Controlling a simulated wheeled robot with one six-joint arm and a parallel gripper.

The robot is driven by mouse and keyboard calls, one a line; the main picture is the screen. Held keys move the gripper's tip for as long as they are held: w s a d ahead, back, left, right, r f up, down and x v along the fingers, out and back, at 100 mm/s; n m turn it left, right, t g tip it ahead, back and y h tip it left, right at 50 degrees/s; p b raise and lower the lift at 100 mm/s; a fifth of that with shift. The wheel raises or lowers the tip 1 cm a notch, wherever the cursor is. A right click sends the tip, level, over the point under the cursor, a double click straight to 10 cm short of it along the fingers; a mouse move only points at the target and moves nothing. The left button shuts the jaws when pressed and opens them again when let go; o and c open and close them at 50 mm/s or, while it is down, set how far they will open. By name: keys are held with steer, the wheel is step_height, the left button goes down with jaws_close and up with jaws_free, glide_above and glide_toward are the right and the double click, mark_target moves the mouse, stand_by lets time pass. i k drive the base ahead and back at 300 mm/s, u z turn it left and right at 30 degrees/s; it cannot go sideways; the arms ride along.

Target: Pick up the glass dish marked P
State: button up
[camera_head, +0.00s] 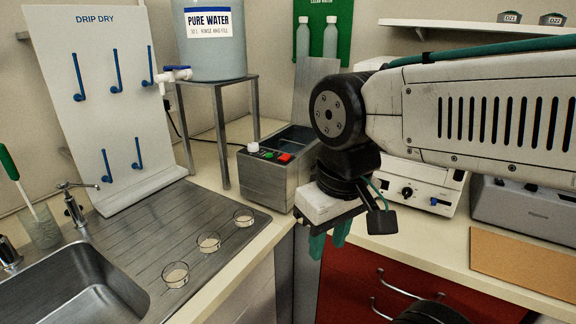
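Three small round glass dishes stand in a slanting row on the grooved steel drainboard: a near dish (175,275), a middle dish (209,243) and a far dish (243,218). Each looks clear with a pale bottom. No letter can be read on any of them, so I cannot tell which is marked P. My gripper (329,241) is to the right of the dishes, beyond the drainboard, in front of the red cabinet in the picture. Its two teal fingers point down with a gap between them, and nothing shows between them.
A steel sink (75,285) lies left of the dishes. A drip-dry board (100,110) with blue pegs stands behind them. A water tank (210,45) on a metal stand (220,130) and a steel bath (268,183) stand behind. A brush in a glass (40,228) is at left.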

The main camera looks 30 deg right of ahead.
mark_target(175, 275)
steer(key=z, duration=2.65)
steer(key=k, duration=1.45)
steer(key=u, duration=0.65)
